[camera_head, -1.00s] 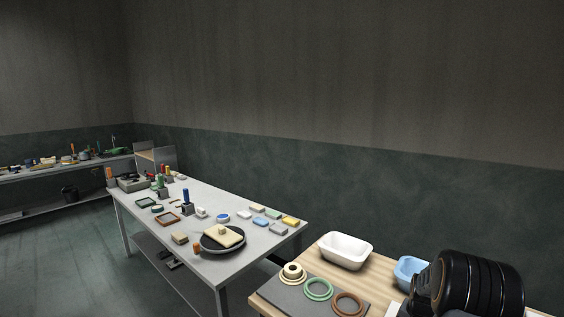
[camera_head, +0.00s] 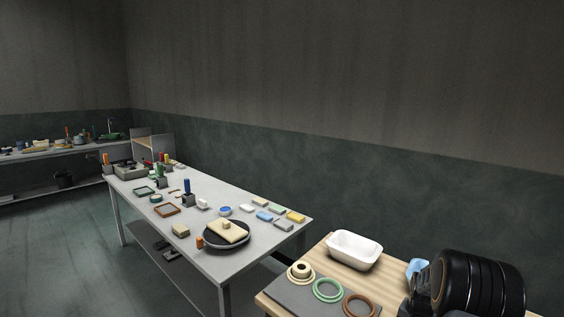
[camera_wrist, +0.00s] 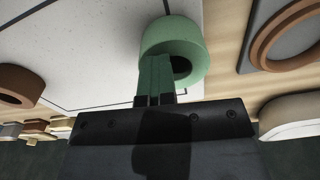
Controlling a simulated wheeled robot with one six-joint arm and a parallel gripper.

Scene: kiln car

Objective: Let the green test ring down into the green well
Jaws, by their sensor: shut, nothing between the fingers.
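The green test ring (camera_wrist: 188,40), a thick green ring with a dark hole, rests on a white board in the wrist view. My gripper (camera_wrist: 155,62) is shut and empty, its fingers overlapping the ring's near side; I cannot tell whether they touch it. In the head view the green well (camera_head: 327,290), a flat green ring, lies on a grey mat between a cream one and a brown one. The test ring and my fingers are not visible there; my dark arm fills the lower right.
The cream well (camera_head: 309,280) has a cream ring in it. The brown well (camera_head: 348,307) also shows in the wrist view (camera_wrist: 262,50). A loose brown ring (camera_wrist: 14,78) sits left on the board. A white tub (camera_head: 353,249) and a partly hidden blue bowl (camera_head: 415,267) stand behind.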

